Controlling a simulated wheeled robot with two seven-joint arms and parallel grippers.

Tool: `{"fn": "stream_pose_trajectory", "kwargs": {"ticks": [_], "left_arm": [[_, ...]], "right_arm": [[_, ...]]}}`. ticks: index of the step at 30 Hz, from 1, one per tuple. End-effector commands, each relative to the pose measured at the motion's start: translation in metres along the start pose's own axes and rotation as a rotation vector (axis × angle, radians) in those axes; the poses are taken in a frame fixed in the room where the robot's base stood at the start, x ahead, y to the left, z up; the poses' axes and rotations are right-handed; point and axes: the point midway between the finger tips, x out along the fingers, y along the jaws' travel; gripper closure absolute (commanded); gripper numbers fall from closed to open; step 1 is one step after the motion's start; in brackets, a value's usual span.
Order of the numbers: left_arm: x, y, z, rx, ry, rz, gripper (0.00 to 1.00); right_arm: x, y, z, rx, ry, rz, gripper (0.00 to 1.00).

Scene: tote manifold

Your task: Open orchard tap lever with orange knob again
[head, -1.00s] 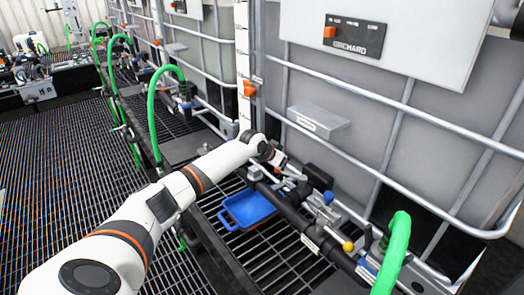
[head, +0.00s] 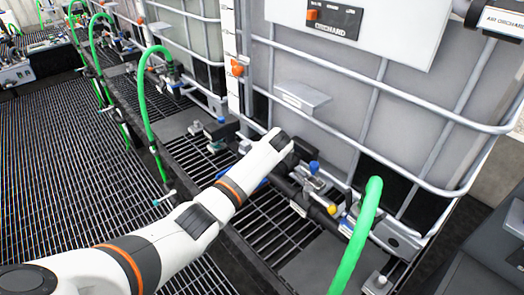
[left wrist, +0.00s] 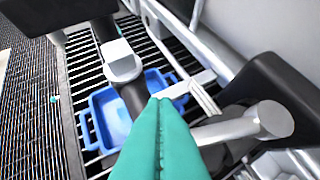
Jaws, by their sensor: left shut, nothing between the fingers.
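The ORCHARD tote (head: 330,110) stands behind a dark manifold pipe carrying metal valve fittings. A blue knob (head: 314,167) and a yellow knob (head: 332,209) show on the fittings right of my left arm. I cannot make out the orange lever knob in either current view; my forearm covers part of the pipe. My left gripper is hidden behind its wrist in the head view. In the left wrist view its teal fingers (left wrist: 160,103) are together and empty, above the pipe. A metal lever or fitting with a round grey end (left wrist: 273,119) is right of them. My right gripper is out of view.
A blue tray (left wrist: 100,105) lies on the grating under the pipe. A green hose (head: 357,235) rises at the right of the manifold. Tote cage bars (head: 385,88) and a small grey shelf (head: 302,97) stand behind. Open grating lies left.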

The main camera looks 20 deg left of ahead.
Motion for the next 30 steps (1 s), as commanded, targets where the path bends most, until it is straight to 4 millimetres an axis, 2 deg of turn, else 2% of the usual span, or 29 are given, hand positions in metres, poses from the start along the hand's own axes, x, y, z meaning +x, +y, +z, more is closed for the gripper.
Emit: {"fn": "stream_pose_trajectory", "kwargs": {"ticks": [8,30], "left_arm": [[-0.010,-0.004,-0.011,-0.142,0.003,0.130,1.00],[-0.017,-0.007,-0.018,-0.137,0.000,0.127,1.00]], "right_arm": [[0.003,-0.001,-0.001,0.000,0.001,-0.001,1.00],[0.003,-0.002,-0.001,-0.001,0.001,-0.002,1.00]]}}
